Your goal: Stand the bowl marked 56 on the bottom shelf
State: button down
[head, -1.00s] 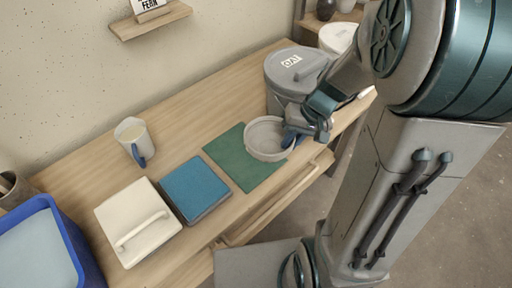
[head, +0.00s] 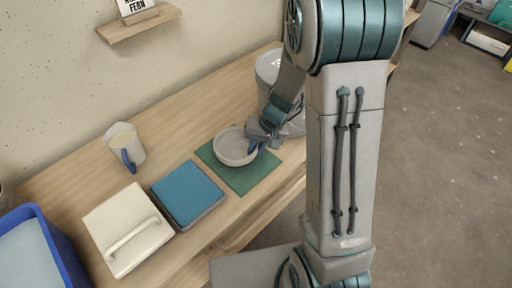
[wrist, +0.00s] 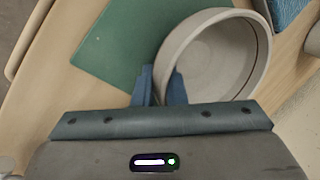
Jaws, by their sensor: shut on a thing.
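A round light grey bowl (head: 236,148) is upright at the green mat (head: 250,178) on the wooden table. I cannot tell whether it touches the mat or is held just above it. My gripper (head: 260,143) is shut on the bowl's right rim. In the wrist view the blue fingers (wrist: 164,85) pinch the near wall of the bowl (wrist: 232,52), which looks empty. No number shows on the bowl from here. No bottom shelf can be made out in these frames.
A grey lidded bucket (head: 268,68) stands behind my gripper. A small wall shelf (head: 140,24) holds a sign.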

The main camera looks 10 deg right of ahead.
jog(key=shift+f+b, duration=0.2)
jog(key=shift+b, duration=0.1)
jog(key=c, duration=1.5)
grip_release()
jog(key=shift+r, duration=0.1)
jog(key=shift+r, duration=0.1)
